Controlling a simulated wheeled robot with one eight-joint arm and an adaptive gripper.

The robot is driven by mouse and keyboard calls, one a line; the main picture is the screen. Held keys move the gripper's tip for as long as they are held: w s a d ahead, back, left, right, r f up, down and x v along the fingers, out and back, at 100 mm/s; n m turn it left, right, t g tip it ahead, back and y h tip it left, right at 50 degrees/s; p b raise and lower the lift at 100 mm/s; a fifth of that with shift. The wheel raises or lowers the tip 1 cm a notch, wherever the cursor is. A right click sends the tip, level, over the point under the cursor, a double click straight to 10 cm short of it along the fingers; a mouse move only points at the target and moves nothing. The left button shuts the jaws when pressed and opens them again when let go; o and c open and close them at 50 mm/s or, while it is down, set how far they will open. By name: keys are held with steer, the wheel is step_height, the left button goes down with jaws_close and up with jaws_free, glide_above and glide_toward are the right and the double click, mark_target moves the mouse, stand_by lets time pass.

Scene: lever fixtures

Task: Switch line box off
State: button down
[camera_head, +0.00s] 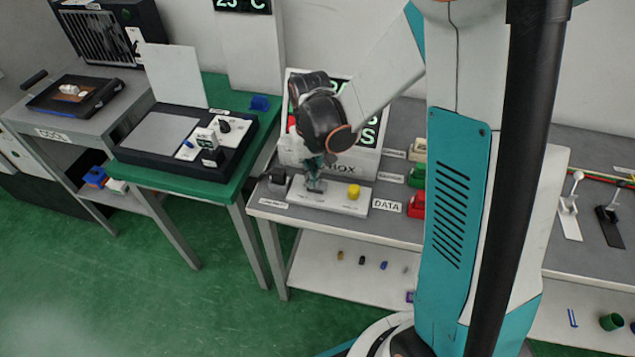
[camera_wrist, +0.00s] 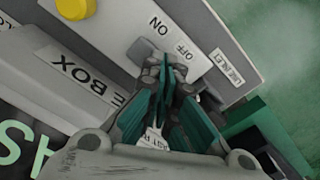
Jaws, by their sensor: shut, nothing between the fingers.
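In the wrist view the plate (camera_wrist: 215,35) shows the words ON and OFF, with the yellow knob (camera_wrist: 74,8) at the upper left. Part of the name label (camera_wrist: 82,75) reads "E BOX". My gripper (camera_head: 316,186) is shut and empty, pointing down at the left part of the plate. In the wrist view its teal fingertips (camera_wrist: 168,68) are beside the OFF word. The switch lever is not clearly seen; my fingers may hide it.
A small dark block (camera_head: 277,180) stands just left of the plate. Green (camera_head: 416,175) and red (camera_head: 416,205) blocks stand to the right. A green table (camera_head: 240,165) with a black device is at the left. Levers (camera_head: 570,195) stand at the far right.

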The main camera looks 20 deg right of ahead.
steer(key=shift+f, duration=0.1)
steer(key=shift+r+p, duration=2.4)
steer(key=shift+r, duration=1.1)
steer(key=shift+r, duration=0.2)
steer(key=s+r+n+t, duration=0.1)
steer(key=s+r+t, duration=0.6)
steer(key=s+r, duration=0.8)
steer(key=shift+r, duration=0.65)
